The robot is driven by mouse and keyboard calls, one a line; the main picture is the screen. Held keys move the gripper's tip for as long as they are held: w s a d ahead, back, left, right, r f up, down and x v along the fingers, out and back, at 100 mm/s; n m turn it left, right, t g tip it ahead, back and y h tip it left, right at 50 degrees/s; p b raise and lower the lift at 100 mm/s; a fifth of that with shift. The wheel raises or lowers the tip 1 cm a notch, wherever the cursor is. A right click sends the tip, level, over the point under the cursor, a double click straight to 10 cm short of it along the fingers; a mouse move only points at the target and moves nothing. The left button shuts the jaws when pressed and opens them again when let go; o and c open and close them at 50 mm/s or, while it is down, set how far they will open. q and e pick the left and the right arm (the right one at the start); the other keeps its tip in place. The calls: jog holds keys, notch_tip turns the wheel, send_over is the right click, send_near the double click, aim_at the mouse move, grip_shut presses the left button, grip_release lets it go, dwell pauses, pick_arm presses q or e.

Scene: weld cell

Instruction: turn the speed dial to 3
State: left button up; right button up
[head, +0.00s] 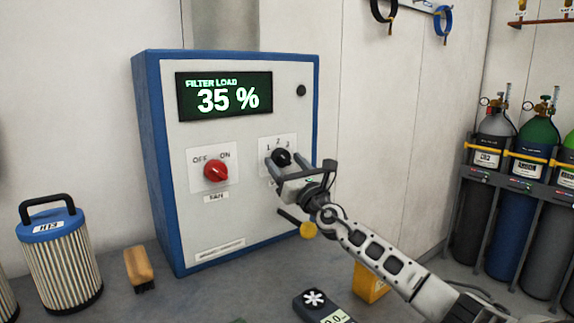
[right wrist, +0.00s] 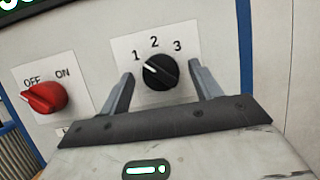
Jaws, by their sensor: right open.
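The black speed dial (head: 282,157) sits on a white plate marked 1, 2 and 3 on the front of the blue-edged control cabinet (head: 160,160). In the right wrist view the dial (right wrist: 160,72) has a white pointer mark toward the upper left, at the 1. My right gripper (head: 284,162) is open in front of the plate. In the right wrist view its fingers (right wrist: 163,75) stand on either side of the dial, with gaps showing; I cannot tell how deep they reach. My left gripper is not in view.
Left of the dial is a red OFF/ON knob (head: 216,171), its mark toward OFF. The display (head: 224,96) reads FILTER LOAD 35 %. A filter canister (head: 61,255), a brush (head: 139,268) and a black meter (head: 322,306) stand or lie around the cabinet. Gas cylinders (head: 534,140) stand at right.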

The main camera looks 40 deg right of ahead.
jog(key=c, duration=1)
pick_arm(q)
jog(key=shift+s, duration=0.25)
